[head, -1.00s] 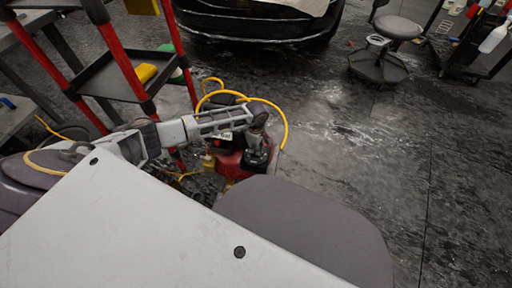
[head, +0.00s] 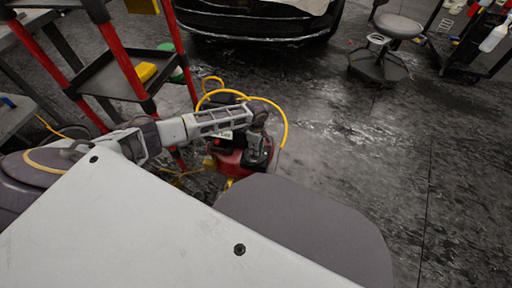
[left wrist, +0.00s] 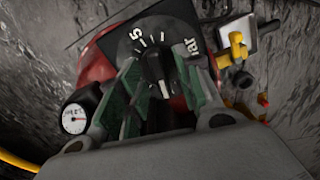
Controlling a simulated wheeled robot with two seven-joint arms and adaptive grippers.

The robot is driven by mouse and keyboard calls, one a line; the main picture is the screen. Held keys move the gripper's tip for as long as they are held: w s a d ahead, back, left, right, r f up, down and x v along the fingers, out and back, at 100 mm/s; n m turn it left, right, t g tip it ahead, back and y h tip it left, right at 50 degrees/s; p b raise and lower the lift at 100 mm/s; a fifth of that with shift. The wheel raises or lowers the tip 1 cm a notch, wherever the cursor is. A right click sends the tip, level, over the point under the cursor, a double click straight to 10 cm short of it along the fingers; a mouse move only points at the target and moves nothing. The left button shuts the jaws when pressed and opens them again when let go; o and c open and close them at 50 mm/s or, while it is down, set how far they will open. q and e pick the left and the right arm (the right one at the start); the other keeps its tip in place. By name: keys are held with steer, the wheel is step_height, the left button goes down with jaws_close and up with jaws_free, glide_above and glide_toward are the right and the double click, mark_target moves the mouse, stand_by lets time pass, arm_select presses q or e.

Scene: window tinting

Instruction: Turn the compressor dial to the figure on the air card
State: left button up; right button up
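The red compressor (head: 229,160) stands on the floor beyond my base. In the left wrist view its black dial plate (left wrist: 134,42) carries white figures, with a 5 and part of the word "bar" legible. The black dial knob (left wrist: 157,68) has a pale pointer line. My left gripper (head: 259,163) reaches down over the compressor. In the left wrist view its two fingertips (left wrist: 159,62) stand apart on either side of the knob, with gaps that look clear. A small white card (head: 223,135) shows beside my arm; its figure is too small to read. My right gripper is out of view.
A round white gauge (left wrist: 74,119) and a yellow fitting (left wrist: 238,47) flank the dial. A yellow hose (head: 285,122) loops around the compressor. A red-framed cart (head: 118,62) stands at left. A stool (head: 396,28) and a car (head: 255,22) are farther back. The floor at right is clear.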

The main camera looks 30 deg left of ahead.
arm_select(q)
step_height(320, 180, up, 12)
stand_by(0.9)
stand_by(0.5)
